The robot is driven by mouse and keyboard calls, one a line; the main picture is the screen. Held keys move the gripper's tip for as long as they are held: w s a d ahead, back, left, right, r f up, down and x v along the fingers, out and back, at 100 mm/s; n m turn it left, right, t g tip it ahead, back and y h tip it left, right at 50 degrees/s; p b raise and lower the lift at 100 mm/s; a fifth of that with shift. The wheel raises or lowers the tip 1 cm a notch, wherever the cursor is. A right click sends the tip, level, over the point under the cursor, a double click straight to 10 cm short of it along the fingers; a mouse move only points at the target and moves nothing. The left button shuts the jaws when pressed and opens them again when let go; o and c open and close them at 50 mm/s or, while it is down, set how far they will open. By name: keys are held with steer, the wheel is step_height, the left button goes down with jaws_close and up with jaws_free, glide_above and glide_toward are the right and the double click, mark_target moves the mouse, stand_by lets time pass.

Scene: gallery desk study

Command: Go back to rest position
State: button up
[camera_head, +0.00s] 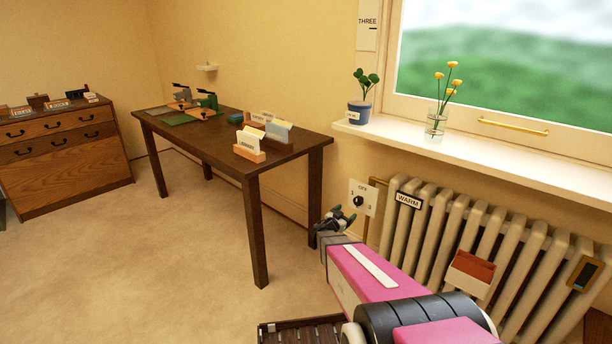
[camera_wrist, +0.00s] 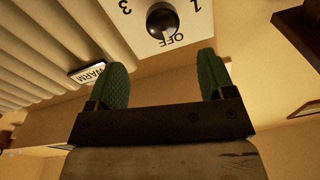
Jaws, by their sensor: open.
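My gripper (camera_head: 336,219) is at the end of my pink arm, in front of the wall just below the dial plate in the head view. In the wrist view my gripper (camera_wrist: 160,82) shows two green padded fingers spread apart with nothing between them. The black dial knob (camera_head: 358,201) on its white plate (camera_head: 369,191) is beyond the fingertips. The knob (camera_wrist: 162,20) also shows in the wrist view, upside down, with its white mark toward OFF. The gripper appears apart from the knob.
A cream radiator (camera_head: 442,226) with a WARM label (camera_head: 408,200) stands right of my gripper, under the windowsill (camera_head: 480,150). A dark wooden desk (camera_head: 210,143) with card holders is to the left. A wooden chest of drawers (camera_head: 65,160) stands farther left. The carpet (camera_head: 170,260) between is clear.

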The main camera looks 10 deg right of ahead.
steer(key=s+n+g+y, duration=0.35)
steer(key=s+g, duration=0.55)
steer(key=s, duration=0.6)
steer(key=s+a+r+n+g+y, duration=0.2)
steer(key=s+a+n+g+y, duration=0.1)
steer(key=s+a+n+y, duration=0.5)
steer(key=s+a+y, duration=0.3)
steer(key=a, duration=0.4)
steer(key=shift+s+a+r, duration=0.15)
steer(key=shift+s+a, duration=0.1)
steer(key=shift+s, duration=0.15)
